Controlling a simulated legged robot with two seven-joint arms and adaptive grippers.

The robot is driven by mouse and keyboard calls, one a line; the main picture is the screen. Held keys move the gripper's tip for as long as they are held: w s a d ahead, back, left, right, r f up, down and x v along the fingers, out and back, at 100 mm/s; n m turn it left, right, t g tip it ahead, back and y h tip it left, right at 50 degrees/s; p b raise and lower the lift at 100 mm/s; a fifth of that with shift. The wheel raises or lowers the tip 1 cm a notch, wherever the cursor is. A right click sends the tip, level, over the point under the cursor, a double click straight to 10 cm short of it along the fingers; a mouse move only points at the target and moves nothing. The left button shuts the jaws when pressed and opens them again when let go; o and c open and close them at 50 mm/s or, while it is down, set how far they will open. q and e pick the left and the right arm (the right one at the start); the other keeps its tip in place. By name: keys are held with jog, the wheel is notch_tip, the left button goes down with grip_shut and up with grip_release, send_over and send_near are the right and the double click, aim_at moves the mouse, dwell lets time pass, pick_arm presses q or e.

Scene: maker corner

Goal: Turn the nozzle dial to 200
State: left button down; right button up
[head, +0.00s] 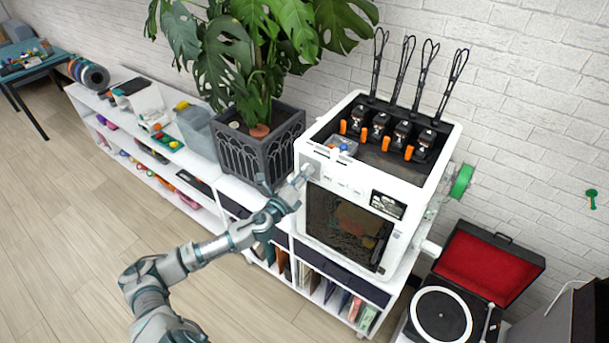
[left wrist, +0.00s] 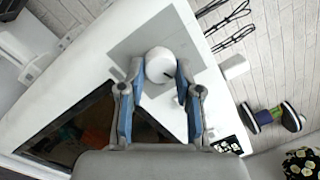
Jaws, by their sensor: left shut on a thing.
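The nozzle dial (left wrist: 160,64) is a round white knob with a short dark mark, on a grey panel (left wrist: 130,42) of the white 3D printer (head: 425,185). My left gripper (head: 301,177) is at the printer's upper left front. In the left wrist view its two blue-padded fingers (left wrist: 160,76) are shut on the dial, one on each side. In the head view the gripper hides the dial. I cannot read any numbers around it. My right gripper is not in view.
A dark planter (head: 258,150) with a large plant stands just left of the printer on the white shelf. A record player (head: 440,312) with an open red-lined lid is at the lower right. The wooden floor (head: 60,220) is clear.

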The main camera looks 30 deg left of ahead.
pick_arm(q)
jog(key=c, duration=0.8)
grip_release()
jog(key=shift+a+f, duration=0.1)
jog(key=shift+f, duration=0.1)
jog(key=shift+w+a, duration=0.1)
jog(key=shift+w, duration=0.05)
jog(key=s, duration=0.4)
jog(key=s+f, duration=0.1)
jog(key=s, duration=0.7)
jog(key=shift+a+f, duration=0.15)
jog(key=shift+a, duration=0.2)
jog(key=shift+w, duration=0.1)
